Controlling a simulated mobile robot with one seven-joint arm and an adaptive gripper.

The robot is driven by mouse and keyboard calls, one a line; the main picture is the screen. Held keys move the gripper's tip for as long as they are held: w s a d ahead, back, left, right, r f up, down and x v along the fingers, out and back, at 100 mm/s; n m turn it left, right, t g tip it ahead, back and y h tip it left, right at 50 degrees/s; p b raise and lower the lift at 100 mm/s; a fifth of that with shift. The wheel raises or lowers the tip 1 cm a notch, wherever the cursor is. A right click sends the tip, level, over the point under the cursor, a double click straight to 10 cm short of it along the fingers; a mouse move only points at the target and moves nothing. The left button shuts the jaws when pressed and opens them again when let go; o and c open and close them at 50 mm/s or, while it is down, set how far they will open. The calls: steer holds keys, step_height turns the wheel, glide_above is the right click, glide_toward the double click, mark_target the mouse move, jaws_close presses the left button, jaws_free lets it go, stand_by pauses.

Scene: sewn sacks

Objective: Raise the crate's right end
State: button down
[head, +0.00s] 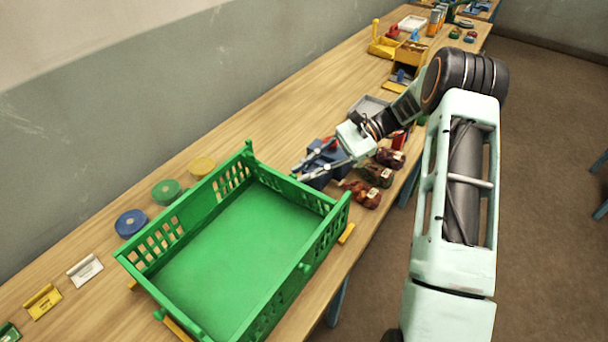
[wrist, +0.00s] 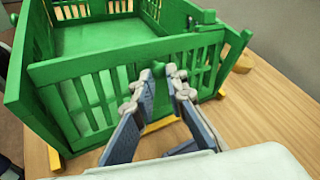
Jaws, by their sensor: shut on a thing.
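The green crate (head: 228,245) is empty, with slatted walls, and stands on the wooden table. My gripper (head: 296,173) is at the middle of the crate's right end wall, reaching in from the right. The fingertips partly hide the knob. Yellow strips (wrist: 160,124) show at the crate's bottom edge; I cannot tell whether this end is clear of them.
Blue (head: 131,223), green (head: 167,192) and yellow (head: 202,166) discs lie behind the crate. A blue bin (head: 318,178) and several dark red and brown sacks (head: 363,194) sit close right of it, under my arm. Small label stands (head: 85,269) are at left.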

steer(key=c, duration=2.6)
jaws_free()
steer(key=shift+w+d+f, duration=0.3)
steer(key=shift+f, duration=0.05)
steer(key=shift+c, duration=0.2)
steer(key=shift+o, duration=1.2)
steer(key=shift+a, duration=0.1)
steer(key=shift+o, duration=1.1)
steer(key=shift+s+a+r, duration=0.1)
steer(key=shift+s+a, duration=0.05)
steer(key=shift+s, duration=0.05)
steer(key=v, duration=1.2)
